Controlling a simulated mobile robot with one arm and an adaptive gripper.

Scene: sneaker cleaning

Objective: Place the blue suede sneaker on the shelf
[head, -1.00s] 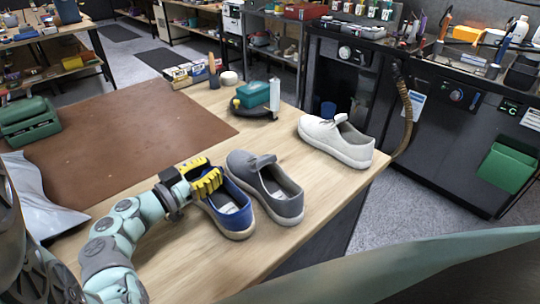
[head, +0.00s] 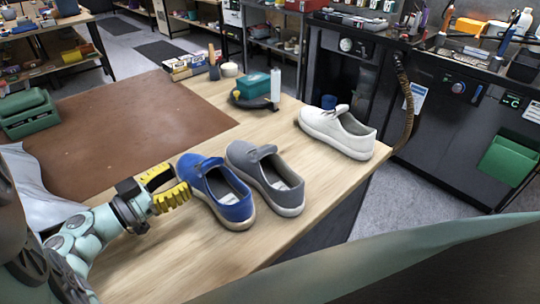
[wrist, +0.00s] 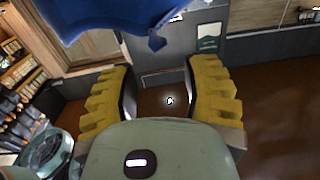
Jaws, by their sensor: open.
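The blue suede sneaker (head: 235,207) stands upright on the wooden workbench (head: 290,240) in the head view, close beside a grey sneaker (head: 283,197) on its right. My gripper (head: 170,187) has yellow ridged fingers. It is open and empty, just left of the blue sneaker's toe and apart from it. In the wrist view my gripper (wrist: 160,95) shows its two fingers spread with nothing between them. A blue shape, likely the blue sneaker (wrist: 130,18), fills the top of that view beyond the fingers. A grey metal shelf (head: 277,42) stands behind the bench.
A white sneaker (head: 340,130) stands near the bench's right edge. A brown mat (head: 130,120) covers the back left. A green tool case (head: 28,115) and a teal box (head: 256,86) lie farther off. The bench's front is bare.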

